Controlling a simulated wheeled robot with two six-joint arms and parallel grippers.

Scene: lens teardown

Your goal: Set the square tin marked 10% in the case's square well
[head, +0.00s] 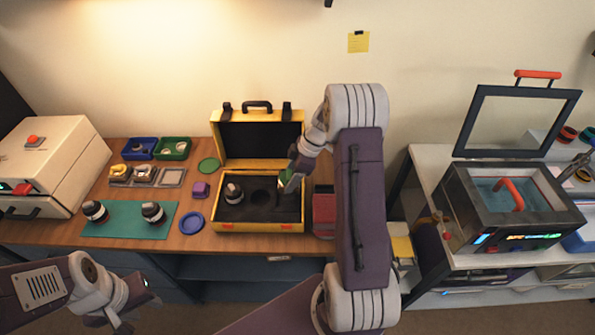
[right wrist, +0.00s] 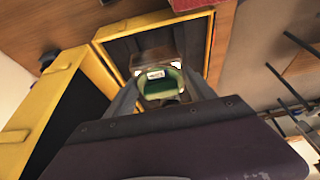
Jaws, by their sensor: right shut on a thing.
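The yellow case (head: 222,227) stands open on the wooden table, its lid up at the back and dark foam inside. A dark lens part stands in the foam at the left, beside a round well. The tin has a small white label, too small to read. In the right wrist view it is between the fingers, above the foam. The arm and tin hide much of the foam's right part. My left gripper (head: 138,305) is open and empty, in front of the table.
A teal mat (head: 124,232) with two dark lens parts lies left of the case. A red box (head: 324,213) stands close to the case's right.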

